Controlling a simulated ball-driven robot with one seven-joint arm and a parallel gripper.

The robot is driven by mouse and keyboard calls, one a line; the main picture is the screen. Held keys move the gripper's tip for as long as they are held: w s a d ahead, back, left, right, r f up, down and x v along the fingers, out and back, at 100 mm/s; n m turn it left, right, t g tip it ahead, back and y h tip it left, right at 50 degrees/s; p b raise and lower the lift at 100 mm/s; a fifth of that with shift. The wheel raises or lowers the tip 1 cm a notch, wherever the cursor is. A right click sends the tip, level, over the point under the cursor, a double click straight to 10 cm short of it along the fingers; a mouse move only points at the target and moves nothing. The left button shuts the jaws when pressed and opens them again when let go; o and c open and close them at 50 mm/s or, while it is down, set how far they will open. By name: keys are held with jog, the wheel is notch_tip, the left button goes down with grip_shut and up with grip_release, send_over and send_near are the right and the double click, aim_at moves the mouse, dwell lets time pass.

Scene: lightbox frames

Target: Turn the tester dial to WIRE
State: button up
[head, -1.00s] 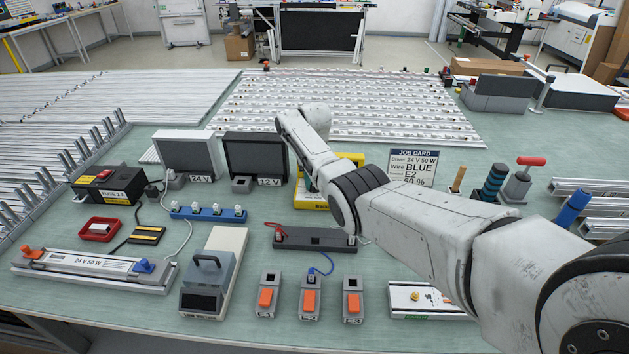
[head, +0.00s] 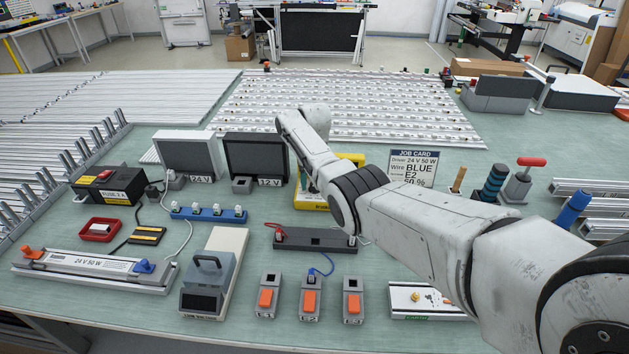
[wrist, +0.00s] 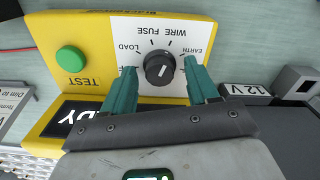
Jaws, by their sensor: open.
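The tester (wrist: 73,32) is a yellow box with a white dial face, upside down in the wrist view. Its round black dial (wrist: 160,70) has a pale pointer mark, too small to read surely. Around the dial I read LOAD, WIRE, FUSE and EARTH; another label is partly hidden by a finger. My gripper (wrist: 160,77) is open, its green fingers on either side of the dial; I cannot tell if they touch it. A green TEST button (wrist: 71,60) sits on the tester. In the head view the tester (head: 308,201) is mostly behind my arm, which hides the gripper.
The 12 V unit (head: 254,158) stands just left of the tester, with the 24 V unit (head: 187,154) beyond. A dark grey connector block (head: 315,240) lies in front. The job card (head: 413,168) stands to the right.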

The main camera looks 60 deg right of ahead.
notch_tip(320, 180, up, 11)
jog(key=shift+b, duration=0.35)
jog(key=shift+f, duration=0.1)
dwell(0.6)
